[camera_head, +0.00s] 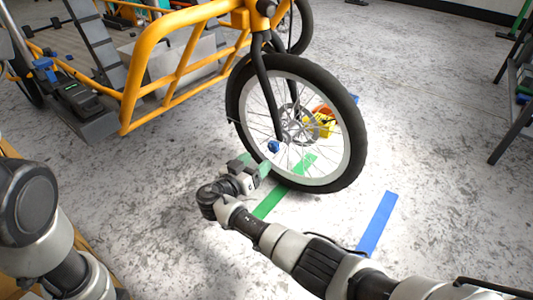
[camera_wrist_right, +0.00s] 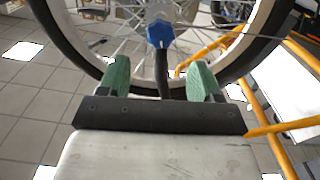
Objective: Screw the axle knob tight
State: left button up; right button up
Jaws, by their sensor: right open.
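The blue axle knob (camera_head: 273,147) sits at the hub side of the front wheel (camera_head: 241,110), at the lower end of the black fork (camera_head: 264,85). My right gripper (camera_head: 263,167) is just below and left of the knob in the head view. In the right wrist view the knob (camera_wrist_right: 160,34) is beyond the fingertips, roughly centred between them. The two green fingers of the right gripper (camera_wrist_right: 160,75) are spread apart with nothing between them touching. A dark bar runs from the knob toward the gripper. My left gripper is not in the head view.
The yellow cargo bike frame (camera_head: 128,95) stands at left of the wheel. A yellow object (camera_head: 322,125) lies behind the wheel. Green (camera_head: 268,204) and blue (camera_head: 378,224) strips lie on the floor. The floor at right is mostly clear, up to a dark stand (camera_head: 511,130).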

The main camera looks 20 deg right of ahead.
aim_at(272, 148)
jog(key=b+x, duration=0.1)
jog(key=x, duration=0.2)
jog(key=b+x, duration=0.2)
jog(key=x, duration=0.2)
jog(key=shift+w+d+f+b, duration=0.2)
jog(key=shift+d+f+b, duration=0.05)
jog(key=shift+b, duration=0.05)
jog(key=shift+w+d+r, duration=0.15)
jog(key=shift+w+d, duration=0.25)
jog(key=shift+d, duration=0.1)
jog(key=c, duration=0.9)
jog(key=shift+m+b, duration=0.45)
jog(key=shift+m, duration=0.15)
jog(key=m, duration=0.3)
jog(key=shift+s, duration=0.1)
